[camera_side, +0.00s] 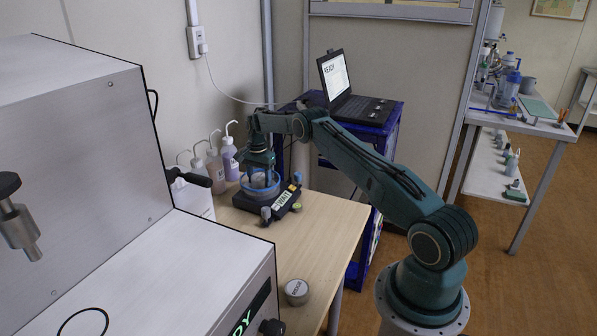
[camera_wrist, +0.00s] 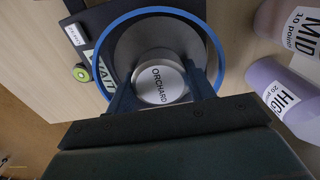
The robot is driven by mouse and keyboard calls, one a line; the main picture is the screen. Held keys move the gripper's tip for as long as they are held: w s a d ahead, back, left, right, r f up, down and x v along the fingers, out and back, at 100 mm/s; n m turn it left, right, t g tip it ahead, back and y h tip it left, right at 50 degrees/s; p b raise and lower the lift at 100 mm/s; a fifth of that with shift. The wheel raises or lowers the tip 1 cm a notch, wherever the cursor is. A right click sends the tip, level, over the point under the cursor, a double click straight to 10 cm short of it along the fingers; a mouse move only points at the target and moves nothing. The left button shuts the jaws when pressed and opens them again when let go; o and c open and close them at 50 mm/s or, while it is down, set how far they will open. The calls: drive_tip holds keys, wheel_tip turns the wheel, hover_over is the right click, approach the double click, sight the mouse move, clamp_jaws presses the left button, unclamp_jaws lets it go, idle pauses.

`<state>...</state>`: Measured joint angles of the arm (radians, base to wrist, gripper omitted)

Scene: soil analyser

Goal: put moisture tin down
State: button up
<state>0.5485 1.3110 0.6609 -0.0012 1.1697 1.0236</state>
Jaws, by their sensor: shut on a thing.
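A round moisture tin with a pale lid marked ORCHARD (camera_wrist: 160,84) sits between my fingers in the wrist view. My gripper (camera_wrist: 163,92) is shut on it from both sides. In the side view my gripper (camera_side: 260,178) points down inside the blue-rimmed ring of a dark balance (camera_side: 245,205). The blue ring (camera_wrist: 210,42) surrounds the tin and a grey round pan (camera_wrist: 133,45) in the wrist view. The tin is over the pan; I cannot tell whether it touches it. The balance display (camera_side: 283,199) appears to read WAIT.
Wash bottles (camera_side: 229,158) stand close behind the balance; two labelled ones, such as the purple bottle (camera_wrist: 290,90), show at the right of the wrist view. Another round tin (camera_side: 296,291) stands on the front bench. A large grey machine (camera_side: 90,150) fills the left. Bare bench (camera_side: 325,225) lies right of the balance.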

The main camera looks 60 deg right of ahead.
sight(259, 176)
drive_tip(key=shift+f, duration=0.15)
drive_tip(key=o, duration=1)
wheel_tip(259, 176, up, 12)
drive_tip(key=shift+r, duration=0.2)
idle(0.6)
